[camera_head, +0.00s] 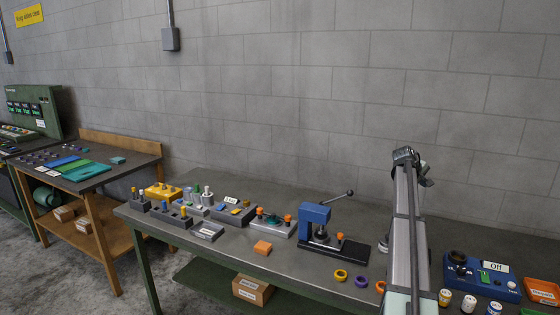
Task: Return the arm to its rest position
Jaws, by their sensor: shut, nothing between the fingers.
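My arm (408,235) stands at the right of the head view. Its long grey link rises from the bottom edge, in front of the table, to a dark joint (405,156) at the top. I cannot make out my gripper's fingers; that end of the arm does not show clearly. A small grey rounded part (384,243) shows just left of the link, partly hidden by it, and I cannot tell what it is.
An orange tray (541,291) lies at far right.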

